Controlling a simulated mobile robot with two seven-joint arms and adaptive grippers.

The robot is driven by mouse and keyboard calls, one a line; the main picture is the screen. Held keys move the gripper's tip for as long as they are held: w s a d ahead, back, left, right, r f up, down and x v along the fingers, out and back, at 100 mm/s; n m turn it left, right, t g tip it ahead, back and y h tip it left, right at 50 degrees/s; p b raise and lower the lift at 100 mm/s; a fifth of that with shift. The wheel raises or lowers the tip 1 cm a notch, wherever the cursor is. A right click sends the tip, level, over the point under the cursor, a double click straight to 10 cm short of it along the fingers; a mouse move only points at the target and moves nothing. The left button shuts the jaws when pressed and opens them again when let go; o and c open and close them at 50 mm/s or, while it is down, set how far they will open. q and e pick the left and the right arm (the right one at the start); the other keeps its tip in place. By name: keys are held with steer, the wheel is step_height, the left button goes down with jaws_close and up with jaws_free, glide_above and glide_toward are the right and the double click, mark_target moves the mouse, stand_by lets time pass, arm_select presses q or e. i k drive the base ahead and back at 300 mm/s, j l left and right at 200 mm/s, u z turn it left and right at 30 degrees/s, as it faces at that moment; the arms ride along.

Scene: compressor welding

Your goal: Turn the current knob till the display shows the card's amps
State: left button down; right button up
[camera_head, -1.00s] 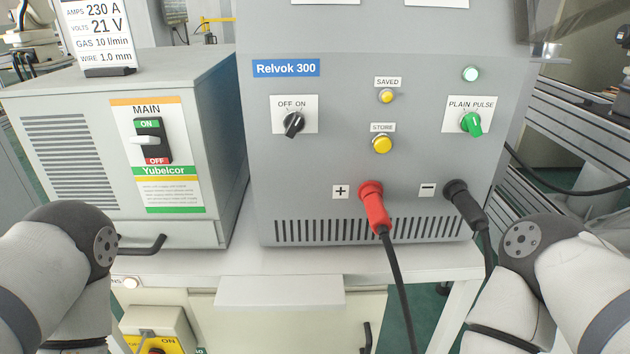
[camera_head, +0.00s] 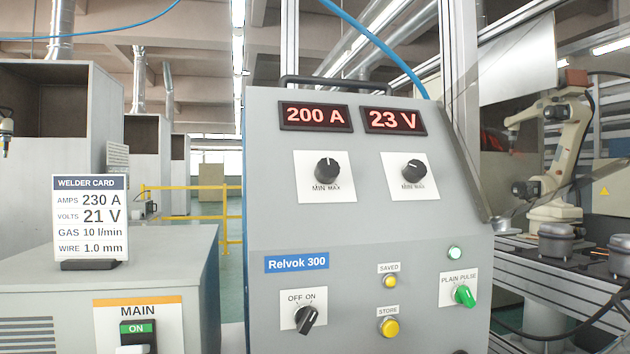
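The welder card (camera_head: 91,218) stands on the main box at the left and reads 230 A, 21 V, gas 10 l/min, wire 1.0 mm. The welder (camera_head: 270,215) is marked Relvok 300. Its amps display (camera_head: 316,116) reads 200 A and its volts display (camera_head: 394,121) reads 23 V, both in red digits. The black current knob (camera_head: 326,169) sits below the amps display on a white MIN MAX plate. A similar black knob (camera_head: 414,171) sits below the volts display. Neither of my grippers is in view.
A handle (camera_head: 345,82) runs along the welder's top. A robot arm (camera_head: 556,150) stands at the right.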

mark_target(327, 171)
steer(key=j+z, duration=0.2)
steer(key=j, duration=0.3)
steer(key=k+j+z, duration=0.25)
steer(key=j, duration=0.2)
steer(key=j+z, duration=0.2)
steer(key=j, duration=0.25)
steer(key=j+z, duration=0.2)
steer(key=j, duration=0.15)
steer(key=k+j+z, duration=0.15)
steer(key=j, duration=0.2)
steer(key=k+j+z, duration=0.2)
steer(key=j+z, duration=0.15)
steer(key=j, duration=0.3)
steer(key=j+z, duration=0.2)
steer(key=j, duration=0.2)
steer(key=k+j+z, duration=0.2)
steer(key=j, duration=0.2)
steer(key=j+z, duration=0.25)
steer(key=j, duration=0.15)
steer(key=k+j+z, duration=0.2)
steer(key=j, duration=0.15)
steer(key=i+l+u, duration=0.1)
steer(key=l+u, duration=0.25)
steer(key=i+l+u, duration=0.1)
steer(key=l+u, duration=0.55)
steer(key=j+z, duration=0.5)
steer(key=k+j+z, duration=0.15)
steer(key=j+z, duration=0.35)
